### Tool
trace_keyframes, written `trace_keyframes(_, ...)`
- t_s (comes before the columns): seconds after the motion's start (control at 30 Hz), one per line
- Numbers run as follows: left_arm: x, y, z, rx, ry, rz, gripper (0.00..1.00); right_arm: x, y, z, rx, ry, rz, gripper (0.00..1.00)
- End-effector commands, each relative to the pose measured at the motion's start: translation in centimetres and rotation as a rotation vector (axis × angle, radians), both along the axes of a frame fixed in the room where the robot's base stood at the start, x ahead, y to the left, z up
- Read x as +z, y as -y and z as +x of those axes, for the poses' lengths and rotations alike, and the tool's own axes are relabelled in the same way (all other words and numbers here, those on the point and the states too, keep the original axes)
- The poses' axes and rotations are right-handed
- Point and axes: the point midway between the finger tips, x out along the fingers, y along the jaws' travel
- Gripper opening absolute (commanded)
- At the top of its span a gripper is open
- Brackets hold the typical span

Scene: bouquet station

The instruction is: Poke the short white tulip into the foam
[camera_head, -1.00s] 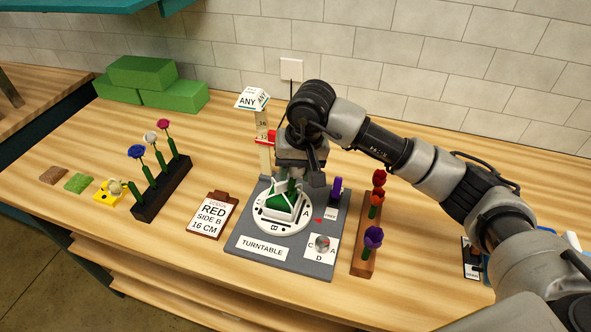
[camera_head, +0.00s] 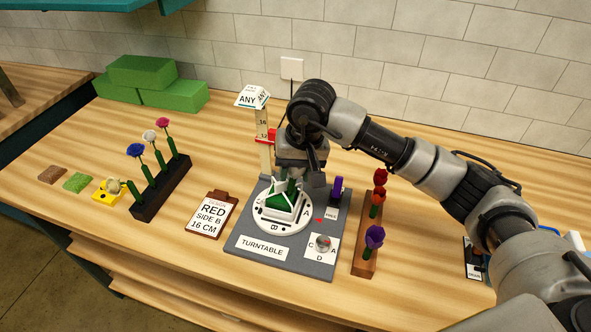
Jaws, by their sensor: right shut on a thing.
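The green foam (camera_head: 279,198) sits in a white holder on the round white turntable disc (camera_head: 262,222). My right gripper (camera_head: 300,182) points down just above and behind the foam. It is shut on a green flower stem (camera_head: 294,187). The bloom is hidden by the gripper, so I cannot tell its colour or kind. I cannot tell whether the stem touches the foam. A white flower (camera_head: 149,135) stands between a blue and a pink one in the dark rack (camera_head: 150,206) on the left. My left gripper is not in view.
A wooden rack (camera_head: 364,258) with red, orange and purple flowers is on the right. A post with a red slider (camera_head: 265,137) stands behind. A clipboard (camera_head: 211,215) reads RED, SIDE B, 16 CM.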

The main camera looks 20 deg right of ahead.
Motion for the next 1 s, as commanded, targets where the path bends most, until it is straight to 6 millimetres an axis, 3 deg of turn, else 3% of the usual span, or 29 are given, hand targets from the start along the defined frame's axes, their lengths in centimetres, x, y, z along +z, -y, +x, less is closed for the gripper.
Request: trace_keyframes(1.0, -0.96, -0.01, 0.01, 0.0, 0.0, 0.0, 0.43, -0.49, -0.04, 0.04, 0.0, 0.0, -0.001, 0.29)
